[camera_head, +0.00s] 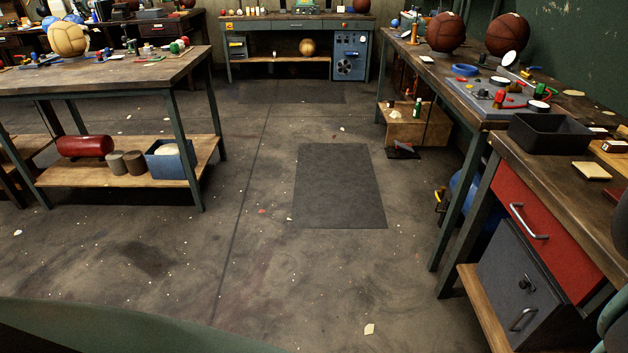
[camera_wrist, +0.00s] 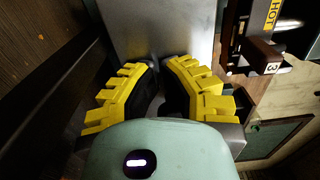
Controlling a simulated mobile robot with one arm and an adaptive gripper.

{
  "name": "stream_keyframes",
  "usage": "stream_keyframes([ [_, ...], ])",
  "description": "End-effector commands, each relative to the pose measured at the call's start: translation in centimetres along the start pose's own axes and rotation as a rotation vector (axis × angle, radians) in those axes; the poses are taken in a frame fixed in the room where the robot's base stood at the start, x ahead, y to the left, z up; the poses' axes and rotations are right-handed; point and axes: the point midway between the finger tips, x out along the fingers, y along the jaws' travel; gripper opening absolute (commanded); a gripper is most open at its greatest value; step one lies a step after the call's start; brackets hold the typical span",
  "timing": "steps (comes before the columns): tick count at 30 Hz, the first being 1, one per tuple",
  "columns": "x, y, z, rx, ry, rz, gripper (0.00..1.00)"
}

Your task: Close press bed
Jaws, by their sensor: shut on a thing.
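In the wrist view, my gripper (camera_wrist: 158,75) has two yellow toothed fingers. It is shut on a part of what looks like the press bed, a smooth grey metal piece (camera_wrist: 155,25) that runs up from between the fingers. The exact spot of the grip is hidden behind the fingers and my pale green wrist housing. At the upper right of the wrist view is a dark part with a yellow "HOT" label (camera_wrist: 272,16) and a small tag marked 3 (camera_wrist: 275,67). In the head view neither the press nor my gripper can be made out.
A dark wooden surface (camera_wrist: 40,50) lies left in the wrist view. In the head view, a bench with a red drawer (camera_head: 540,225) and a black tray (camera_head: 550,135) stands at right. Another workbench (camera_head: 110,80) stands left. The floor around the dark mat (camera_head: 338,185) is mostly clear.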

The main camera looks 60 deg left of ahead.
Motion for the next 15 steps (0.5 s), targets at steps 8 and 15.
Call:
stream_keyframes([
  [8,3.5,0.5,0.0,-0.002,0.0,-0.001,0.0],
  [15,5.1,0.4,0.1,-0.001,-0.002,0.003,0.0],
])
